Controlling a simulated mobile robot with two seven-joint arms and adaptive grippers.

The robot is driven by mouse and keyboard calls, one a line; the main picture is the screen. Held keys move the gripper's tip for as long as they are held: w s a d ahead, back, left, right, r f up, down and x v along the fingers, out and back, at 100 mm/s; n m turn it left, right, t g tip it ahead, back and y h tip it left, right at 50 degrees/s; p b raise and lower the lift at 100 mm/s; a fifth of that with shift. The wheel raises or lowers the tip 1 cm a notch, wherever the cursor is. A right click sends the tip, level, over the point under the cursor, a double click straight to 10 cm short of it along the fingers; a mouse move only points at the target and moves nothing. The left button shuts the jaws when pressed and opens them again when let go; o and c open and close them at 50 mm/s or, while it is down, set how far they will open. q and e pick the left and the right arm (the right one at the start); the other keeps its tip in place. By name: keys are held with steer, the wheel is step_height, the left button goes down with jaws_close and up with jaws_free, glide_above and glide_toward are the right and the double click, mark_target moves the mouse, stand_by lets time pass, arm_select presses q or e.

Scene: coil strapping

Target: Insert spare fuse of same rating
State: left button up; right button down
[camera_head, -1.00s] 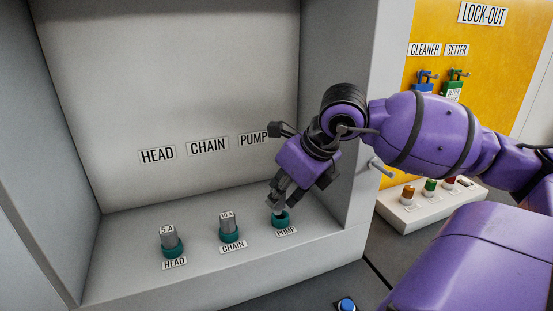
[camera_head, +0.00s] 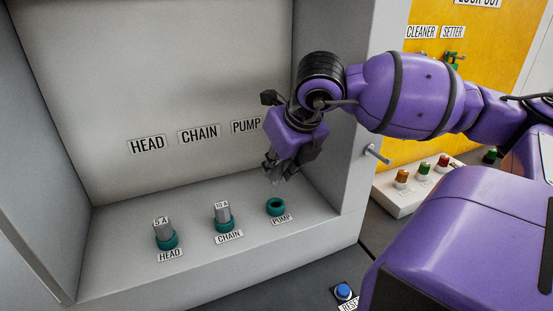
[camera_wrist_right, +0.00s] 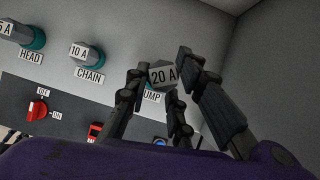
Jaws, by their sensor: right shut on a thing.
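My right gripper (camera_head: 280,172) is shut on a grey fuse labelled 20 A (camera_wrist_right: 163,75), which shows between the fingers in the right wrist view. In the head view the fuse is mostly hidden by the fingers. The gripper is above and apart from the teal PUMP socket (camera_head: 276,207), which is open and empty. The grey 5 A fuse (camera_head: 162,229) stands upright in the HEAD socket (camera_head: 167,242). The grey 10 A fuse (camera_head: 222,213) stands upright in the CHAIN socket (camera_head: 225,225). My left gripper is out of view.
The sockets sit on the ledge of a grey cabinet, with its side wall (camera_head: 330,110) right of the gripper. A white box with coloured buttons (camera_head: 398,199), a yellow lock-out board (camera_head: 424,70) and a blue reset button (camera_head: 343,291) lie outside. A red rotary switch (camera_wrist_right: 38,108) shows below.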

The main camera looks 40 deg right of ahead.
mark_target(279, 179)
step_height(279, 179, down, 2)
steer(key=shift+f, duration=0.75)
arm_select(q)
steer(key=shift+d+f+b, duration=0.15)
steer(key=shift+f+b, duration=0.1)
steer(key=shift+b, duration=0.05)
arm_select(e)
steer(key=shift+f, duration=0.45)
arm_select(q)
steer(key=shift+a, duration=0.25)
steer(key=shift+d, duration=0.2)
arm_select(e)
steer(key=shift+f, duration=0.2)
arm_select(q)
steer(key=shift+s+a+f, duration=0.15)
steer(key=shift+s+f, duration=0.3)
arm_select(e)
steer(key=shift+f, duration=0.9)
